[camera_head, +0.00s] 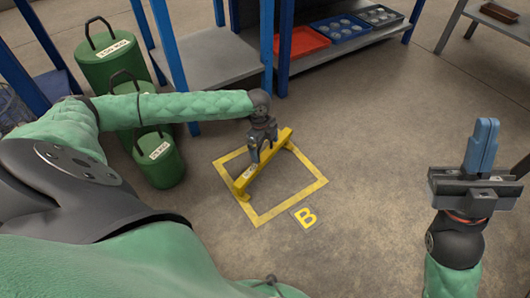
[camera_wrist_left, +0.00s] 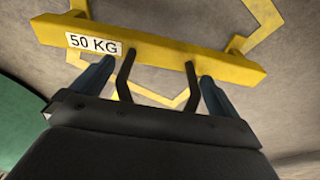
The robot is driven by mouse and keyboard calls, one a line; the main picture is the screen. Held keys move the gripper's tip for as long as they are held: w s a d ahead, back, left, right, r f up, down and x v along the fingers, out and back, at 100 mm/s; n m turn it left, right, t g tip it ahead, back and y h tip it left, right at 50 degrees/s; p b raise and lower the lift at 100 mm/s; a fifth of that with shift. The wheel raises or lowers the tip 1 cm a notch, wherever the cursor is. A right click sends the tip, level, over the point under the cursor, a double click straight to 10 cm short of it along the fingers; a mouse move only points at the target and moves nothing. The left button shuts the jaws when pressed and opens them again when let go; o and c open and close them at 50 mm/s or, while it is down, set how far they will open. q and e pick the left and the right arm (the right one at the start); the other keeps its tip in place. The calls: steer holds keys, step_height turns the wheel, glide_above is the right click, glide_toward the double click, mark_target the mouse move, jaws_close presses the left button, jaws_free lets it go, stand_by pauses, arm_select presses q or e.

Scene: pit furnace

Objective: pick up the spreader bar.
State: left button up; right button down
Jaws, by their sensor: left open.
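The spreader bar (camera_head: 272,155) is a yellow beam on feet, lying at a slant inside a yellow floor square. My left gripper (camera_head: 262,147) is over its middle, pointing down. In the left wrist view, the bar (camera_wrist_left: 160,52) crosses the top with a "50 KG" label near its left end. The open blue fingers of the left gripper (camera_wrist_left: 157,75) are spread apart near the bar's edge; contact cannot be told. Two thin dark rods stand between them, reaching the bar. My right gripper (camera_head: 482,145) is at the right, blue fingers together, empty, away from the bar.
Green weights (camera_head: 160,158) with black handles stand left of the square, close to my left arm. A blue-framed shelf (camera_head: 205,62) is behind, with a red tray (camera_head: 300,42) and a blue tray (camera_head: 340,30). Floor around the "B" mark (camera_head: 305,217) is clear.

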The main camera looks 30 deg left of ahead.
arm_select(q)
steer(key=c, duration=1.8)
steer(key=shift+r, duration=0.1)
steer(key=shift+c, duration=0.7)
steer(key=shift+r, duration=0.15)
